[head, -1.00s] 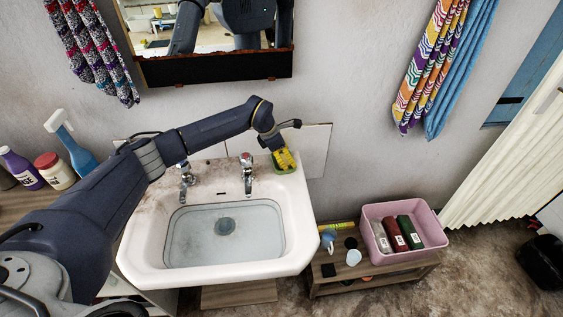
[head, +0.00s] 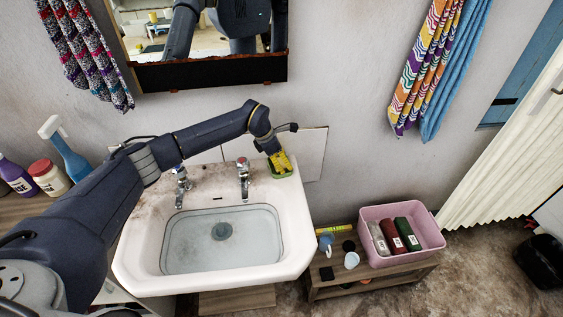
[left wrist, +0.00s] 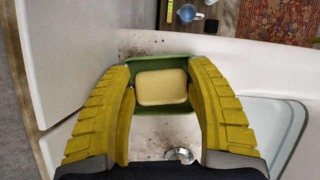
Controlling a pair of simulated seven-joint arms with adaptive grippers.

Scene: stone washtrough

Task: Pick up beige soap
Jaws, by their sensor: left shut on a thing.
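The beige soap (left wrist: 162,87) is a pale rounded block in a green soap dish (left wrist: 150,69) in the left wrist view. The dish (head: 283,175) sits on the back right corner of the white sink in the head view. My left gripper (left wrist: 162,92) has its yellow fingers on either side of the soap, shut on it, low over the dish. In the head view the gripper (head: 279,162) hides the soap. My right gripper is not in view.
The sink (head: 291,225) holds water, with two taps (head: 243,180) along its back edge. A wall panel (head: 305,152) stands close behind the gripper. A pink bin (head: 425,228) with bottles stands on a low wooden bench at the right.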

